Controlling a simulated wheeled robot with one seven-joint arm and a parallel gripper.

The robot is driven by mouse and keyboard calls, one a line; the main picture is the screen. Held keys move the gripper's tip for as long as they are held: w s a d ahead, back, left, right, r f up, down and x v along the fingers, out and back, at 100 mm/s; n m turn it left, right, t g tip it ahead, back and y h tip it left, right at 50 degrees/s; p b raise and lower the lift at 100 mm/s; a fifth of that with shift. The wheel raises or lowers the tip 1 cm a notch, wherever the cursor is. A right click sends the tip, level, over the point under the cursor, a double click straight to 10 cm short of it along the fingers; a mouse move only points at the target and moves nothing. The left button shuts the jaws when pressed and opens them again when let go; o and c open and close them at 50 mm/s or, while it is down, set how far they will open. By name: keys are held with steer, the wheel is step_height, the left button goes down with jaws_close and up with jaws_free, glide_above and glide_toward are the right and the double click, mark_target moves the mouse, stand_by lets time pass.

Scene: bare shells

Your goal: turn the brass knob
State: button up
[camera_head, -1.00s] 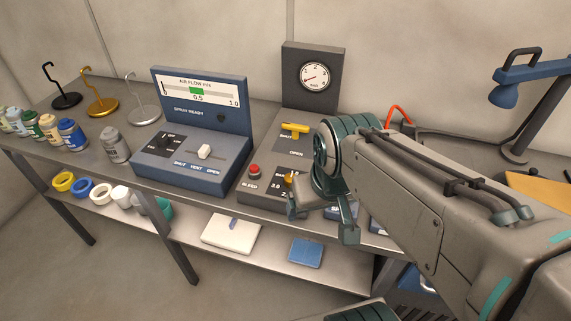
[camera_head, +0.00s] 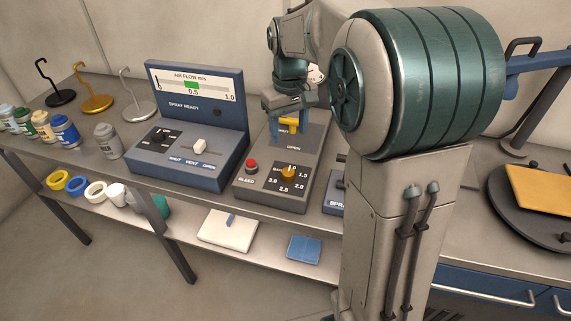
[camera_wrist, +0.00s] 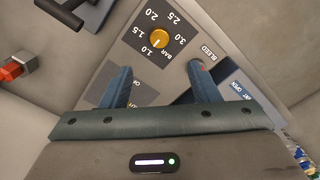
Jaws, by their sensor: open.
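The brass knob (camera_head: 287,172) sits on a dark dial plate on the front of the grey control panel (camera_head: 245,188). In the wrist view the knob (camera_wrist: 160,38) shows upside down, beyond the fingertips, with a small pale mark that seems to face 1.0. My gripper (camera_head: 288,131) is open and empty, pointing down above the panel behind the knob, near the yellow lever (camera_head: 290,121), which it partly hides. In the wrist view its two blue fingers (camera_wrist: 161,78) are wide apart. The pressure gauge (camera_head: 316,74) is mostly hidden by my arm.
The red bleed button (camera_head: 251,167) stands left of the knob. The blue air-flow box (camera_head: 190,165) is further left, with jars and hooked stands beyond. A turntable (camera_head: 510,205) is at the right. My arm hides part of the bench.

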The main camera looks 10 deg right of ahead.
mark_target(288, 172)
steer(key=f+p, duration=0.1)
steer(key=f, duration=1.3)
steer(key=shift+w, duration=0.2)
steer(key=c, duration=1)
